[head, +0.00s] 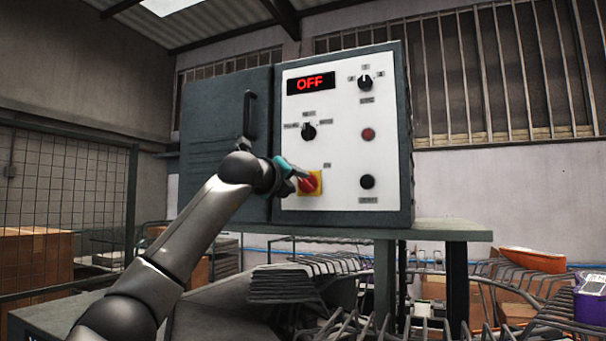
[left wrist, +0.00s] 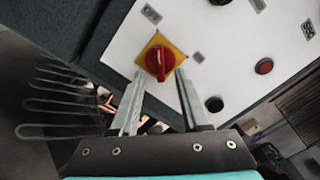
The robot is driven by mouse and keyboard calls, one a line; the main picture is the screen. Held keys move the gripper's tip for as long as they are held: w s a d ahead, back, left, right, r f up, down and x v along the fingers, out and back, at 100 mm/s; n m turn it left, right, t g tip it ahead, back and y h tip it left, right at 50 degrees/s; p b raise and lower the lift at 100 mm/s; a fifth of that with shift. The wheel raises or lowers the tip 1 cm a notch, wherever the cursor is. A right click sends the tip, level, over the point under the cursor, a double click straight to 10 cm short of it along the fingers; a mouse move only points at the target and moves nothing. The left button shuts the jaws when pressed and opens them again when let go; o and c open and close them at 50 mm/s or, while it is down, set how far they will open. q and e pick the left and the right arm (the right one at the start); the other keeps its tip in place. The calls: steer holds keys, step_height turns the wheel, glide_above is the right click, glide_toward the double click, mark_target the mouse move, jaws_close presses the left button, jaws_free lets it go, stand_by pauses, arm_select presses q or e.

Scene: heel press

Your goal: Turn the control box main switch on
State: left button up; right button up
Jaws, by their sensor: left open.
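The control box (head: 340,140) stands on a green table, with a white front panel. Its display (head: 311,83) reads OFF in red. The main switch is a red rotary knob (head: 308,184) on a yellow plate at the panel's lower left; in the left wrist view the knob (left wrist: 159,60) shows whole, its ridge nearly upright in that picture. My left gripper (head: 299,175) is at the switch in the head view and partly covers it. In the left wrist view its two fingers (left wrist: 160,90) are open, with the knob just beyond and between their tips. Contact cannot be told.
Other panel controls are near: a black selector (head: 308,131), an upper knob (head: 365,83), a red button (head: 368,134) and a black button (head: 367,182). A dark door with a handle (head: 249,115) is left of the panel. Wire racks (head: 525,290) stand below right.

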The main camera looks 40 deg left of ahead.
mark_target(304, 183)
arm_select(q)
steer(key=p+x, duration=0.1)
steer(key=x, duration=0.2)
steer(key=shift+w+r+p, duration=0.15)
steer(key=shift+p, duration=0.2)
steer(key=shift+w+a, duration=0.2)
steer(key=shift+w, duration=0.3)
jaws_close()
